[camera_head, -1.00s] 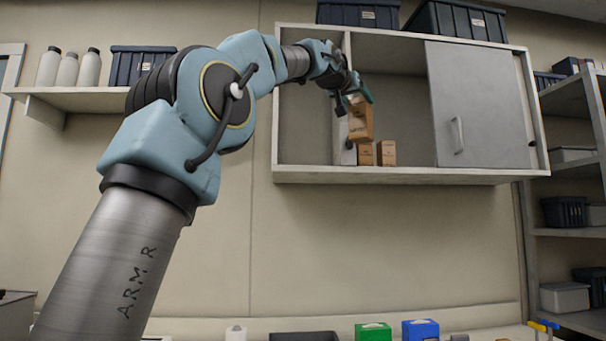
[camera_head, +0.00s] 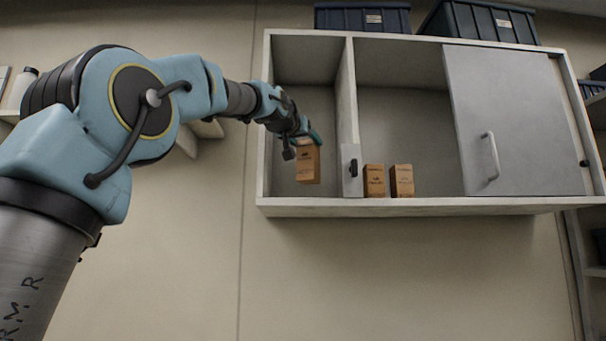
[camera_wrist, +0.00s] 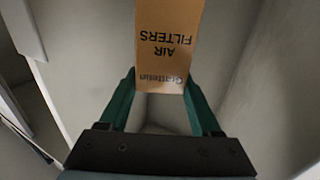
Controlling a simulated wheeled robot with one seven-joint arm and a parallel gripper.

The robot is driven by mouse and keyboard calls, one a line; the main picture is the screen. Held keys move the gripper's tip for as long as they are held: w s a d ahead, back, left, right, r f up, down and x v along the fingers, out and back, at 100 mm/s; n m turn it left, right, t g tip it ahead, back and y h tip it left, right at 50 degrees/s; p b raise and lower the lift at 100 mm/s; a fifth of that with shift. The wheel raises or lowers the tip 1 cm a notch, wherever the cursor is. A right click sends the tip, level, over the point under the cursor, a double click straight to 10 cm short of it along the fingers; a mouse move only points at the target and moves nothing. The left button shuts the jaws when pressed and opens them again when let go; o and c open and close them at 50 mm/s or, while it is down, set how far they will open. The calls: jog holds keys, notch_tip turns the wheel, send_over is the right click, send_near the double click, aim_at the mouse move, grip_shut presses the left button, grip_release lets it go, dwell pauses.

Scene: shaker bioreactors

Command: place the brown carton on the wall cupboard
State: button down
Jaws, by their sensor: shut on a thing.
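The brown carton (camera_head: 308,163) is in my gripper (camera_head: 304,139), in front of or inside the left compartment of the wall cupboard (camera_head: 400,207). In the head view it hangs upright below the fingers, its lower edge a little above the compartment floor. In the wrist view the carton (camera_wrist: 168,40), printed "AIR FILTERS", sits between the green fingers of my gripper (camera_wrist: 160,88). The cupboard has an open left bay, an open middle bay and a grey sliding door (camera_head: 515,125) on the right. How deep the carton is inside the bay is hard to tell.
Two similar brown cartons, a left one (camera_head: 374,181) and a right one (camera_head: 402,181), stand in the middle bay. Dark bins (camera_head: 362,16) sit on top. The left bay otherwise looks empty.

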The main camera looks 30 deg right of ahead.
aim_at(302, 160)
jog(key=shift+w+a+f, duration=0.1)
jog(key=shift+w+f, duration=0.4)
jog(key=shift+f, duration=0.1)
notch_tip(302, 160, down, 3)
jog(key=shift+f, duration=0.45)
jog(key=shift+f+b, duration=0.1)
jog(key=shift+b, duration=0.2)
jog(key=shift+f, duration=0.15)
jog(key=shift+c, duration=0.5)
grip_release()
